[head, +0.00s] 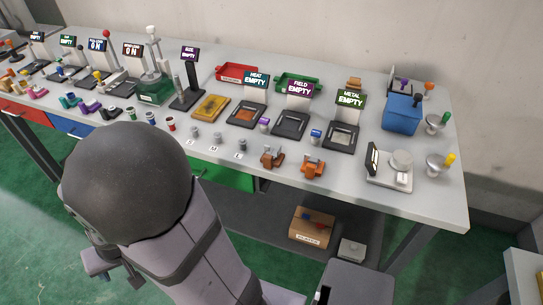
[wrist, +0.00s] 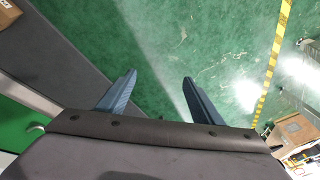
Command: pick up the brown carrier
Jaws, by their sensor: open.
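A small brown carrier (head: 272,157) stands near the front edge of the grey table in the head view. A similar, more orange carrier (head: 312,168) stands just to its right, apart from it. My gripper (wrist: 156,88) is open and empty in the wrist view, its two blue-grey fingers spread over green floor. No carrier shows in the wrist view. In the head view my arm fills the lower left in front of the table, and I cannot make out the fingertips clearly there.
Black stations with signs (head: 351,99), a blue box (head: 402,115) and a white scale-like device (head: 390,168) stand around the carriers. Small weights (head: 216,138) lie to the left. A cardboard box (head: 312,227) sits on the lower shelf. Yellow floor tape (wrist: 273,60) crosses the wrist view.

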